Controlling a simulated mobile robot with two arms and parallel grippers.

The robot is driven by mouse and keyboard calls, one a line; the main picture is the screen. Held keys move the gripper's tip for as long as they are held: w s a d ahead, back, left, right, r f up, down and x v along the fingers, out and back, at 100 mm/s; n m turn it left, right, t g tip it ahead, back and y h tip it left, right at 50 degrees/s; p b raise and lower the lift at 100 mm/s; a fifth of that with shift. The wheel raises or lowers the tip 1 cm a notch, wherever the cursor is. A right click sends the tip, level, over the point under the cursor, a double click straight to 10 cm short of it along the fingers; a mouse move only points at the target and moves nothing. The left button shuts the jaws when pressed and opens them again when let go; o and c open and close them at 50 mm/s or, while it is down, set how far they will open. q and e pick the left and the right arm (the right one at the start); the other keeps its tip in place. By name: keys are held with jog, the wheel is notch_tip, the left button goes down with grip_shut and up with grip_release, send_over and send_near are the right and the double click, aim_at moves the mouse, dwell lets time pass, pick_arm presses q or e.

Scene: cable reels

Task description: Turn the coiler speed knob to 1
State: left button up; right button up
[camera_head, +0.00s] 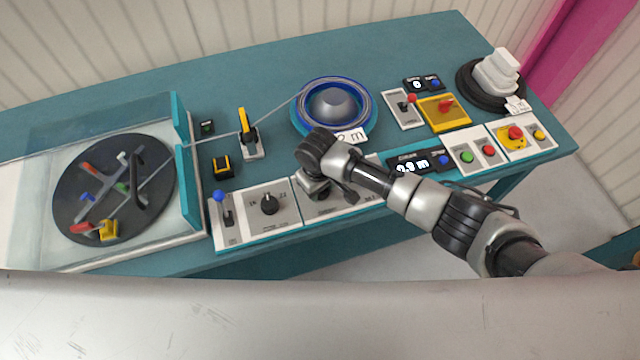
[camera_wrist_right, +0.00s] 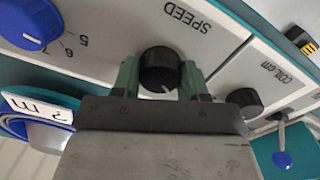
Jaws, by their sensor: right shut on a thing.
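The black knob (camera_wrist_right: 160,70) is on the white panel with the upside-down word SPEED (camera_wrist_right: 186,18) in the right wrist view. A short white mark shows on its face; the numbers around it are not visible. My right gripper (camera_wrist_right: 160,80) is shut on this knob, with one green finger on each side. In the head view my right gripper (camera_head: 314,188) is over the right-hand control panel (camera_head: 350,203), and my wrist hides the knob. My left gripper is not in view.
A blue knob (camera_wrist_right: 36,22) with numbers 5 to 7 sits beside the held knob. A black selector knob (camera_head: 269,204) and a blue-tipped lever (camera_head: 219,197) are on the left panel. A blue reel (camera_head: 332,104) stands behind my wrist; the large coiler disc (camera_head: 70,185) is far left.

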jog(key=shift+w, duration=0.1)
dwell(0.3)
jog(key=o, duration=0.9)
jog(key=shift+r, duration=0.15)
jog(key=r, duration=1)
jog(key=shift+s+a+r+b, duration=0.2)
jog(key=shift+r+b, duration=0.1)
jog(key=shift+b, duration=0.1)
